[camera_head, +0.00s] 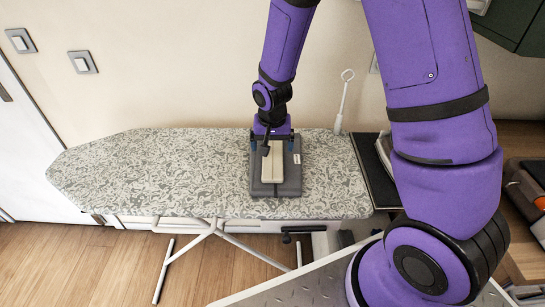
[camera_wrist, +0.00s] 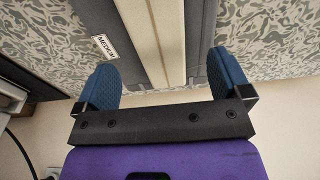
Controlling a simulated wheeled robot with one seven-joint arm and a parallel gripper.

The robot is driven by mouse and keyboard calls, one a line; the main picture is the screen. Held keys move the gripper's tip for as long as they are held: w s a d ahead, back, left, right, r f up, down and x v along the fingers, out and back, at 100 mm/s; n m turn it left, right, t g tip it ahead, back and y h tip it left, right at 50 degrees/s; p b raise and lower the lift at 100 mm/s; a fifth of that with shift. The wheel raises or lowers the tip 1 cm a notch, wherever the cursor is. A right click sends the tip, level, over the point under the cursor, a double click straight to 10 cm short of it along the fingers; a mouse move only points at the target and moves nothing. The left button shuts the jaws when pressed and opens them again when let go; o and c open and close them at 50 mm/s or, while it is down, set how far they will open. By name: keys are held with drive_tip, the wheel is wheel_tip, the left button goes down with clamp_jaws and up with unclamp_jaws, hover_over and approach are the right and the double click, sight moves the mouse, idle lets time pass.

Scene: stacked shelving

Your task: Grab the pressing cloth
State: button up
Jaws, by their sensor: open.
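A cream, flat, folded-looking piece, which seems to be the pressing cloth (camera_head: 272,167), lies on a dark grey flat pad (camera_head: 290,188) on the ironing board. The cream piece also shows in the wrist view (camera_wrist: 150,35), running up between the blue fingers, with grey pad on both sides. My gripper (camera_head: 272,143) is over the far end of the pad, pointing down. In the wrist view my gripper (camera_wrist: 167,82) is open, its fingers apart on either side of the cream piece. I see nothing held. Whether the fingers touch the pad cannot be told.
The patterned ironing board (camera_head: 140,175) is mostly bare to the left. An iron (camera_head: 384,150) stands on a dark rest at its right end. A white upright rod (camera_head: 343,100) with a loop rises behind. A wooden surface (camera_head: 520,140) with an orange-and-dark object lies at right.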

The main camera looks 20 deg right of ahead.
sight(273, 154)
drive_tip(key=shift+w+d+f, duration=0.1)
drive_tip(key=shift+w+f, duration=0.1)
drive_tip(key=shift+f, duration=0.6)
drive_tip(key=shift+w+d+f, duration=0.15)
drive_tip(key=shift+f, duration=0.7)
drive_tip(key=shift+w+d+f, duration=0.1)
drive_tip(key=shift+w+f, duration=0.1)
drive_tip(key=shift+f, duration=0.6)
drive_tip(key=shift+c, duration=0.3)
drive_tip(key=c, duration=1)
